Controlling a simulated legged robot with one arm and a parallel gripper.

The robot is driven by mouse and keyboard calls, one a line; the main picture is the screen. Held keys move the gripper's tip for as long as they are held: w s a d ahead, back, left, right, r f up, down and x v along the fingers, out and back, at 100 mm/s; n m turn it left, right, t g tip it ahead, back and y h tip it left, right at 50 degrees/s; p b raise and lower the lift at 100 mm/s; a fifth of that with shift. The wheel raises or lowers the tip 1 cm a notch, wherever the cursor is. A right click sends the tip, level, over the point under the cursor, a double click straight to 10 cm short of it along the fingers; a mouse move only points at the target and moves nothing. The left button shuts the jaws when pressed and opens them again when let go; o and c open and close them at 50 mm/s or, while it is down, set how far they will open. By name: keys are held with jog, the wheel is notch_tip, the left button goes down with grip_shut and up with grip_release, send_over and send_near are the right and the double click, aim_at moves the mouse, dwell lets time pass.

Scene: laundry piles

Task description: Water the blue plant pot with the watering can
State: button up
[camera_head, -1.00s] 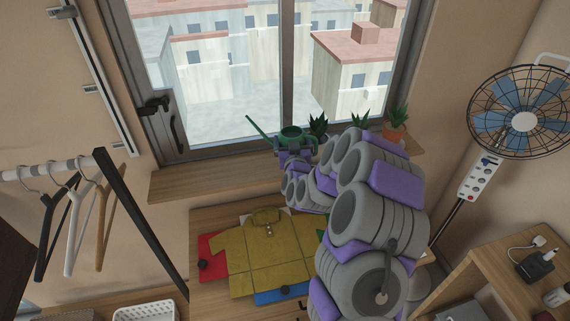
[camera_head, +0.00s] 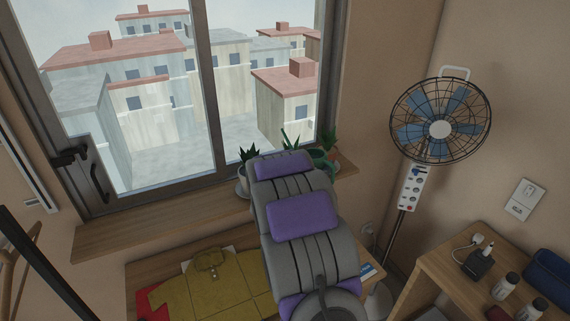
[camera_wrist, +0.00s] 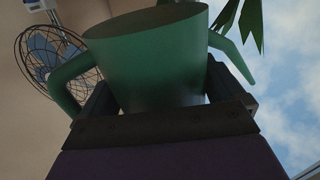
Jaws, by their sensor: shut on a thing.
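The green watering can (camera_wrist: 150,60) fills the middle of the wrist view, its handle at the left and its spout at the right. My gripper (camera_wrist: 162,98) is shut on the can's body, with a dark finger on each side. In the head view part of the can (camera_head: 321,157) shows beyond my arm, which hides my gripper. A spiky plant stands in a grey-blue pot (camera_head: 243,186) at the left of my arm on the sill. I cannot tell surely whether this is the blue pot; another pot may be hidden behind my arm.
An orange pot (camera_head: 343,162) with a plant stands at the sill's right end. The wooden sill (camera_head: 150,226) is bare at the left. A fan (camera_head: 440,129) stands at the right. A folded yellow shirt (camera_head: 215,290) lies below, and bottles (camera_head: 504,285) stand on a shelf.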

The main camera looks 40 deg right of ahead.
aim_at(325, 164)
jog(key=d, duration=0.1)
jog(key=s+d+g, duration=0.1)
jog(key=shift+s+d+f+m, duration=0.2)
jog(key=shift+s+d+m, duration=0.1)
jog(key=shift+s+d+f, duration=0.1)
jog(key=shift+d+f, duration=0.05)
jog(key=shift+d, duration=0.15)
jog(key=shift+f, duration=0.2)
jog(key=shift+s+a+f+n, duration=0.1)
jog(key=shift+a+f+n, duration=0.3)
jog(key=shift+a+f, duration=0.3)
jog(key=shift+s+a+f, duration=0.1)
jog(key=shift+a+f, duration=0.05)
jog(key=shift+f, duration=0.15)
jog(key=shift+s+f+n+g, duration=0.1)
jog(key=shift+f+n+g, duration=0.25)
jog(key=shift+f, duration=0.4)
jog(key=shift+d+f+y, duration=0.3)
jog(key=shift+d+f, duration=0.2)
jog(key=shift+d, duration=0.25)
jog(key=shift+a+r, duration=0.2)
jog(key=shift+a, duration=0.45)
